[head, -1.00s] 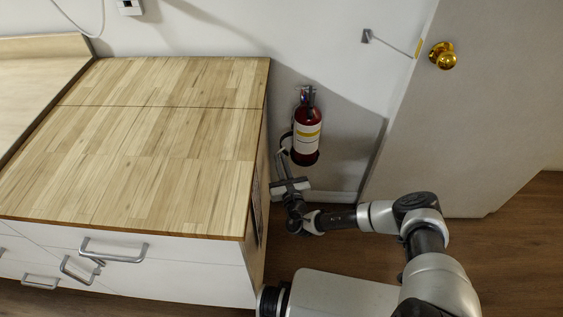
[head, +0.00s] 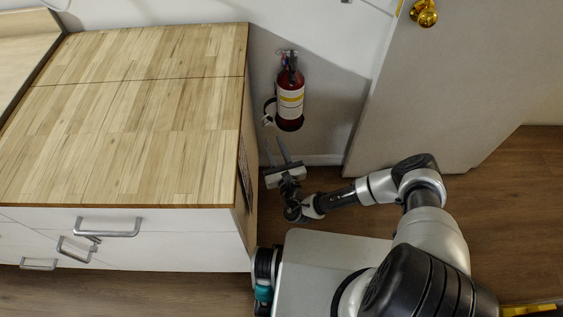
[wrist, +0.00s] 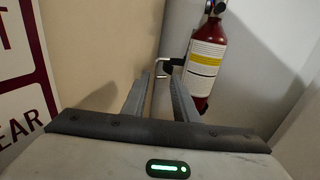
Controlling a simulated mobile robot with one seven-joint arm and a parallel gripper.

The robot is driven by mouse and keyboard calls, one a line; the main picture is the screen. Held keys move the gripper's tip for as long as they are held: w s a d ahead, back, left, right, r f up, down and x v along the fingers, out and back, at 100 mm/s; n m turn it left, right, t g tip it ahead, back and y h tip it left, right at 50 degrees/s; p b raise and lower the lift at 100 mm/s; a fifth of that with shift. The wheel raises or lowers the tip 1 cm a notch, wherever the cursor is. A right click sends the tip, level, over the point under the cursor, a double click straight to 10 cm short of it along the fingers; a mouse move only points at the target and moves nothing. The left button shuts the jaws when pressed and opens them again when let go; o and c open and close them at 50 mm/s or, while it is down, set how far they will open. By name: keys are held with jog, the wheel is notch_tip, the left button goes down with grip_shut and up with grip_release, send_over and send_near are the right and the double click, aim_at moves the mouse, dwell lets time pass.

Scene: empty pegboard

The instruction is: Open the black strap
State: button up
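The black strap (head: 269,106) is at the left side of a red fire extinguisher (head: 290,97) on the wall. It bows out to the left, with a small pale piece at its end. In the wrist view the strap (wrist: 174,62) reaches left from the extinguisher (wrist: 205,58), and a pale hook-like piece (wrist: 159,68) hangs beyond my fingertips. I cannot tell whether the strap's end is fully free. My gripper (head: 275,146) is below the strap, apart from it, with its fingers pointing up. In the wrist view my gripper (wrist: 159,80) is open and empty.
A wood-topped cabinet (head: 130,100) stands close on the left. A sign (wrist: 22,75) is on its side panel, left of my gripper. A grey door (head: 460,90) with a brass knob (head: 424,13) is on the right. Wooden floor (head: 500,215) lies clear below the door.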

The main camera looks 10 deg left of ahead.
jog(key=v, duration=0.9)
jog(key=shift+d, duration=0.1)
